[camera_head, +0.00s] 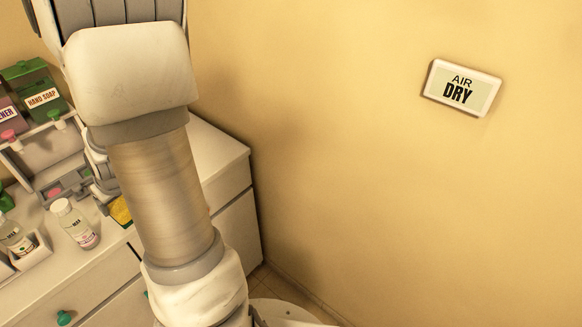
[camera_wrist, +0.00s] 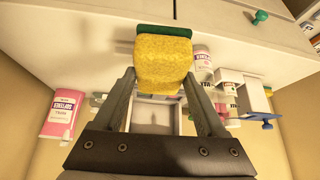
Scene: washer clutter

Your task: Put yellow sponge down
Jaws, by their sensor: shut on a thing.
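The yellow sponge (camera_wrist: 162,62) has a green layer along one side. In the wrist view it sits between the fingertips of my gripper (camera_wrist: 160,80), which is shut on it. In the head view a small part of the yellow sponge (camera_head: 120,211) shows beside my arm, close to the counter (camera_head: 88,262). My arm hides most of my gripper and the sponge there. I cannot tell whether the sponge touches the counter.
A white bottle (camera_head: 74,222) stands near the sponge, with another bottle (camera_head: 15,235) in a holder farther left. A green hand soap box (camera_head: 38,92) stands at the back left. Drawers with green knobs (camera_head: 64,318) form the counter front. A wall (camera_head: 350,150) is on the right.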

